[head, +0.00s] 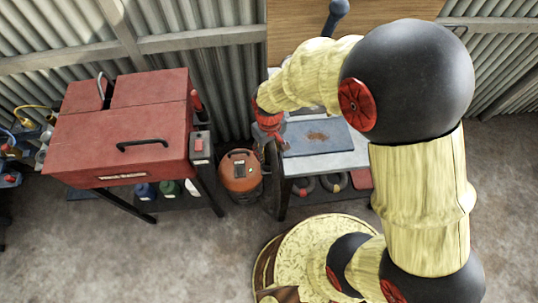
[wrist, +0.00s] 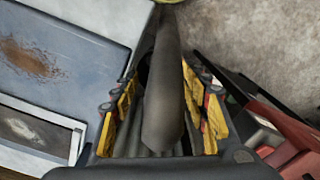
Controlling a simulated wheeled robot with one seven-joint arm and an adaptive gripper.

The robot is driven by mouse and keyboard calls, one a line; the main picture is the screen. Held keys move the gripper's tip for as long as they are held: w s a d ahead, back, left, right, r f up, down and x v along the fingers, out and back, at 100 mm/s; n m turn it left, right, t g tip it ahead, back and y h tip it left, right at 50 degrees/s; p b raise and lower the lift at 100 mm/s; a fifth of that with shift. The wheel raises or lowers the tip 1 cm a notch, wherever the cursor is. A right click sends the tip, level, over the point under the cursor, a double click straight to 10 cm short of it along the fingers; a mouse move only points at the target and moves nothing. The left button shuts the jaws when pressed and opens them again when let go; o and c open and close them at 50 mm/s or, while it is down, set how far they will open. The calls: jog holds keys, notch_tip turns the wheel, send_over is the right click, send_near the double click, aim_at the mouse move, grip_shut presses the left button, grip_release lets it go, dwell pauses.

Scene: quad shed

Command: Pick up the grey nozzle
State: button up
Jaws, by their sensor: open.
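A long, smooth grey piece, which looks like the grey nozzle (wrist: 165,85), runs down the middle of the wrist view and ends in a rounded tip. My gripper (wrist: 160,112) is open, with its yellow-padded fingers on either side of this piece. I cannot tell whether the fingers touch it or how far below them it lies. In the head view my gripper (head: 268,122) is at the left edge of the bench. A dark upright shape (head: 272,180) shows beneath it, but I cannot tell there whether this is the nozzle.
The white bench (head: 350,160) carries a blue mat (head: 318,140) with a rusty stain. A white-rimmed tray (wrist: 38,128) shows in the wrist view. An orange canister (head: 240,175) and a red cabinet (head: 125,125) stand left. Open concrete floor (head: 120,250) lies in front.

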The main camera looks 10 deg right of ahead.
jog(key=shift+c, duration=0.9)
grip_shut()
jog(key=shift+r, duration=0.1)
